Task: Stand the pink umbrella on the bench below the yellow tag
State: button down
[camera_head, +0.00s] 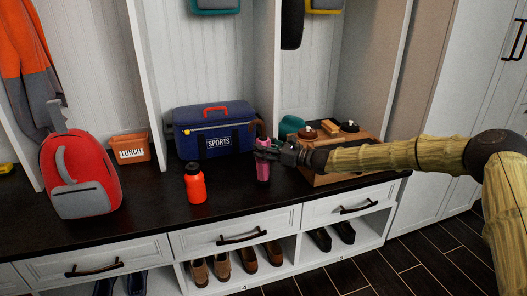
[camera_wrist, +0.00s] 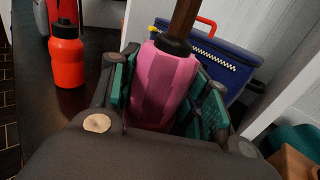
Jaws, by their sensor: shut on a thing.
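The pink umbrella (camera_head: 263,171) is held upright by my gripper (camera_head: 267,151) in front of the divider between the middle and right bays. In the wrist view the pink folded umbrella (camera_wrist: 163,85) sits between both finger pads, its brown handle pointing up and away. My gripper (camera_wrist: 165,100) is shut on it. I cannot tell whether its lower end touches the dark bench (camera_head: 237,195). A yellow-edged tag (camera_head: 325,9) shows at the top of the right bay, cut off by the picture edge.
A blue sports bag (camera_head: 213,132) stands in the middle bay, an orange bottle (camera_head: 195,186) in front. Bare bench lies around the bottle.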

jog(key=shift+r, duration=0.15)
jog(key=c, duration=0.7)
grip_release()
jog(key=shift+f, duration=0.2)
jog(key=shift+c, duration=0.2)
jog(key=shift+r, duration=0.1)
jog(key=p+v, duration=0.2)
jog(key=v, duration=1)
jog(key=shift+p, duration=0.4)
